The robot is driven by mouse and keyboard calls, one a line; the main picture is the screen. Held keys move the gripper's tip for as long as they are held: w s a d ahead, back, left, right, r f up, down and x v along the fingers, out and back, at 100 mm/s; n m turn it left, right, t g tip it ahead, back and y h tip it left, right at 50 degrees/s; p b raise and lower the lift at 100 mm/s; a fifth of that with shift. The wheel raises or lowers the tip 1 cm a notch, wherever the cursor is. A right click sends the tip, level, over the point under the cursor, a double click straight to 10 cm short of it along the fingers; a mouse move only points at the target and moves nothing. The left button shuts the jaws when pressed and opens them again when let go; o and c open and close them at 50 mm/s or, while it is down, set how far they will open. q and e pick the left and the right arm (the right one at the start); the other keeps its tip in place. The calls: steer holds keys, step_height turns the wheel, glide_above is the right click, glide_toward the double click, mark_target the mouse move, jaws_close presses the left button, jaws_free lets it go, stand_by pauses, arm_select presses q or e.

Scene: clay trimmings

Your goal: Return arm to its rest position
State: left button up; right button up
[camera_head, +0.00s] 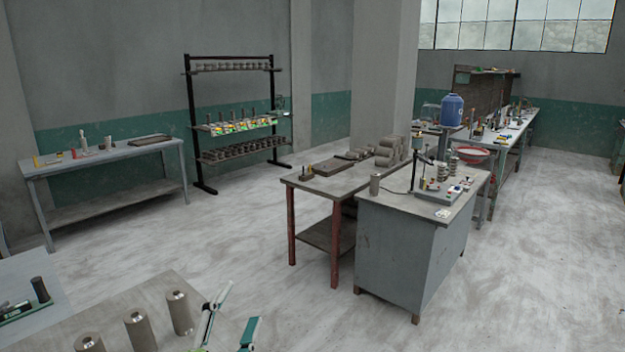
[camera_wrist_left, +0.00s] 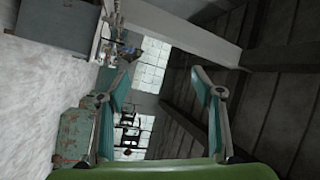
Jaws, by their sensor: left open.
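My left gripper (camera_head: 232,318) shows at the bottom of the head view, beside the right edge of the near table. Its two fingers are apart and nothing is between them. In the left wrist view the same gripper (camera_wrist_left: 160,92) is open and empty, with its green-padded fingers spread. That view is turned on its side and looks out at the room, the windows and the dark ceiling. My right gripper does not show in either view.
Several grey cylinders (camera_head: 138,330) stand on the near table (camera_head: 60,335), close to my left gripper. A grey cabinet (camera_head: 405,250) and a red-legged table (camera_head: 325,186) stand ahead. A shelf rack (camera_head: 190,120) is at the back. The floor (camera_head: 220,225) between is clear.

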arm_select(q)
steer(key=s+a+f+n+g+y, duration=0.2)
steer(key=s+a+f+n+g, duration=0.15)
steer(key=f, duration=0.35)
steer(key=s+a+f+n+g+y, duration=0.1)
steer(key=s+a+f+n+g, duration=0.1)
steer(key=s+f+n, duration=0.3)
steer(key=s+a+f+n+g+y, duration=0.1)
steer(key=s+a+f+g+y, duration=0.15)
steer(key=f, duration=0.55)
steer(key=s+d+f+n+g+h, duration=0.15)
steer(key=s+f+g, duration=0.25)
steer(key=s, duration=0.5)
steer(key=s+f+n+g, duration=0.2)
steer(key=s+f+g, duration=0.2)
steer(key=s, duration=0.6)
step_height(320, 180, down, 29)
steer(key=s+g+b, duration=0.1)
steer(key=b, duration=0.1)
steer(key=s+a+f+g+b, duration=0.1)
steer(key=s+a+f, duration=0.2)
steer(key=s+f, duration=1.3)
steer(key=shift+s+f, duration=0.25)
steer(key=shift+s, duration=0.25)
